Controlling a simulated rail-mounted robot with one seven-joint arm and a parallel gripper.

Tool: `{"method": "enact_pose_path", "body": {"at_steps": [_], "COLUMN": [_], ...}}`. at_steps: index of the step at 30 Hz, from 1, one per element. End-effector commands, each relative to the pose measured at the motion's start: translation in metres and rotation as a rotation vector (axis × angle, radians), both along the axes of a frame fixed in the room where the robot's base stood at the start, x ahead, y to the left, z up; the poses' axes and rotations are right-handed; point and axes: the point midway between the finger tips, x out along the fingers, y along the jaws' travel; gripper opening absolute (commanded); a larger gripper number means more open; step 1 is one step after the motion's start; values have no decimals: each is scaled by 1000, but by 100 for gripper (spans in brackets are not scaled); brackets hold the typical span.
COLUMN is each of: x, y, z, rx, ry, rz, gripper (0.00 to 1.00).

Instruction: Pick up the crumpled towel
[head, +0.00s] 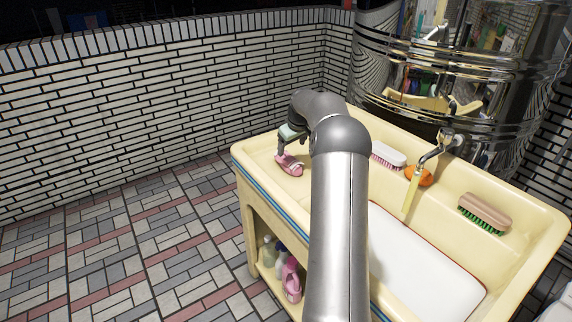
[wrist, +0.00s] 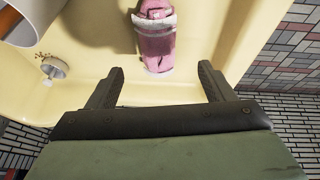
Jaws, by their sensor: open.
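The crumpled towel (head: 290,165) is pink with a pale band and lies bunched at the far left end of the cream sink unit (head: 262,160). In the wrist view the towel (wrist: 157,40) is at the top middle, with its near end just ahead of the gap between my fingers. My gripper (wrist: 160,72) is open and empty, one finger to each side of the towel's line. In the head view my gripper (head: 281,153) is right at the towel, tilted down; whether they touch I cannot tell. My arm hides part of the sink.
A white brush with pink bristles (head: 387,155), an orange item (head: 420,178), a tap (head: 436,147) and a green-bristled brush (head: 485,212) are along the sink's right side. A white basin area (head: 420,265) lies nearer. Bottles (head: 290,280) stand on the shelf below.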

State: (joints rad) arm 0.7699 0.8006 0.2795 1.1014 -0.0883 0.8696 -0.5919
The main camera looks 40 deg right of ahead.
Motion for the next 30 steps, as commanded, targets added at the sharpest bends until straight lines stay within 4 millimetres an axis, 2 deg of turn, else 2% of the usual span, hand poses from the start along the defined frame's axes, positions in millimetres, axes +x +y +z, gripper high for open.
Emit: {"method": "enact_pose_path", "body": {"at_steps": [1,4,13,21,30], "x": [4,11,18,26,29], "y": [-1,-3,-7,-14,-15], "z": [-11,-27,-49,-87,-93], "rx": [3,2,1,2,0], "ry": [3,2,2,1,1], "rz": [1,1,0,1,0], "gripper": [75,75,75,75,75]}}
